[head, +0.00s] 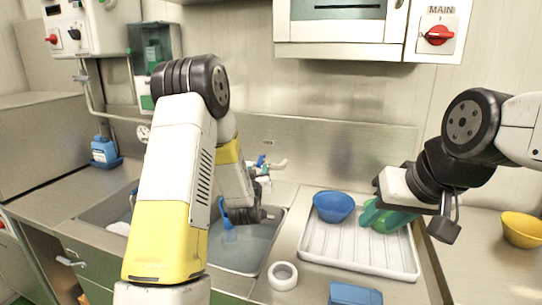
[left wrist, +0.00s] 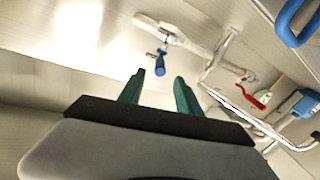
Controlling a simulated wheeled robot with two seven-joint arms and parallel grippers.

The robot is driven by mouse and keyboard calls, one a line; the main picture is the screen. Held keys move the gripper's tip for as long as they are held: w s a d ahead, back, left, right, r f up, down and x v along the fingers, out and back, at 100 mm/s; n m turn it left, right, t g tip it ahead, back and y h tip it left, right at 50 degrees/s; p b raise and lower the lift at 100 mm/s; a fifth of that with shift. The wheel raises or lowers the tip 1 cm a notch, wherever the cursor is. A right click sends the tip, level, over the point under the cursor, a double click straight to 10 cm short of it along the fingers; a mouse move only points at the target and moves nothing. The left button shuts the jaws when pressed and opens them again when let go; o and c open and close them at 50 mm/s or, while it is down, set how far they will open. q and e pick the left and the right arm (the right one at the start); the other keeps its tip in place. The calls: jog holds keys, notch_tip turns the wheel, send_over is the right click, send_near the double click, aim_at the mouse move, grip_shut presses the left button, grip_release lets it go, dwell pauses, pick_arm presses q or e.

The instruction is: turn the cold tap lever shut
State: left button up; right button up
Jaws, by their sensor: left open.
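The tap (head: 277,164) stands behind the sink against the back wall, with a small blue lever (head: 261,159) on it, partly hidden by my left arm. In the left wrist view a blue lever (left wrist: 160,64) hangs from a metal fitting, just beyond and between my fingertips. My left gripper (left wrist: 158,82) is open with nothing between its green fingers and looks apart from that lever. In the head view its fingers are hidden by my wrist over the sink. My right gripper (head: 376,211) is over the white rack, by a green item (head: 392,221); its jaw gap is unclear.
The sink (head: 240,258) holds water and a blue utensil (head: 226,217). The white rack (head: 345,257) holds a blue bowl (head: 333,206). A white ring (head: 282,276) sits on the counter. A red lever (left wrist: 258,98) and pipes lie right of my left fingers.

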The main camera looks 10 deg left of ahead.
aim_at(259, 165)
pick_arm(q)
jog(key=w, duration=0.8)
jog(key=shift+w+a, duration=0.15)
jog(key=shift+a, duration=0.05)
grip_shut()
dwell(1.2)
